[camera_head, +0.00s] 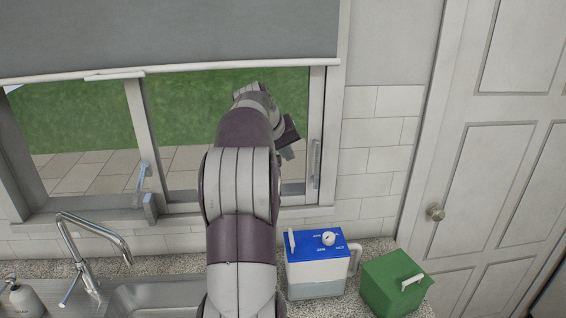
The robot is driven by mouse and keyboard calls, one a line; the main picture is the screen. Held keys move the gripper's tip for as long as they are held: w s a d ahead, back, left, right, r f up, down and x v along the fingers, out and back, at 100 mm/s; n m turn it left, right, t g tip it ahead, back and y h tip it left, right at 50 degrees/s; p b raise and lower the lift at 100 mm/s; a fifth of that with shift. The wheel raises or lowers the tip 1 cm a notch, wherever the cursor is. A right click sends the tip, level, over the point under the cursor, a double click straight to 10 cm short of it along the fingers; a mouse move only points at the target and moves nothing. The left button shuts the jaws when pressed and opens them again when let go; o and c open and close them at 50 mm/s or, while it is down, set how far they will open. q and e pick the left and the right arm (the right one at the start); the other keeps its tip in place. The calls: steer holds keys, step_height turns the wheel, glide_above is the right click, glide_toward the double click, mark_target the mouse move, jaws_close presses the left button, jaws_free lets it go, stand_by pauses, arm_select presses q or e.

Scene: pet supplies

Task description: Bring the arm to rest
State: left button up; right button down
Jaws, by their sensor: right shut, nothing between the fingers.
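My right arm reaches up and forward through the middle of the head view, in front of the window. My right gripper (289,138) is at its far end, a dark part angled to the right of the wrist. It is shut and holds nothing. It is high above the counter, apart from everything on it. The fingertips are small and partly hidden by the arm. My left gripper is not in view.
On the counter (350,303), right of my arm, stand a blue-topped white container (315,280) and a green box (388,290) with a white handle. Left are a sink (150,297), a faucet (95,225) and a soap bottle (20,300). A door (480,170) is at right.

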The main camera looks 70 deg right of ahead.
steer(key=w+a+f+n+t+y+b, duration=0.1)
steer(key=w+a+f+n+t+y, duration=0.1)
steer(key=w+a+f, duration=0.65)
steer(key=w+a+f+n+t+y+b, duration=0.15)
steer(key=w+a+f, duration=0.35)
steer(key=a+f, duration=0.65)
steer(key=s+a+f+n+y+b, duration=0.1)
steer(key=a+f+n, duration=0.1)
steer(key=a, duration=0.9)
steer(key=s+a+f+n+y+b, duration=0.1)
steer(key=a+f+n+b, duration=0.1)
steer(key=a, duration=0.9)
steer(key=s+a+f+n+y+b, duration=0.1)
steer(key=a+f+n, duration=0.3)
steer(key=a, duration=0.7)
steer(key=shift+s+a+f+g+y, duration=0.25)
steer(key=shift+s+a+g+y, duration=0.1)
steer(key=shift+s, duration=0.1)
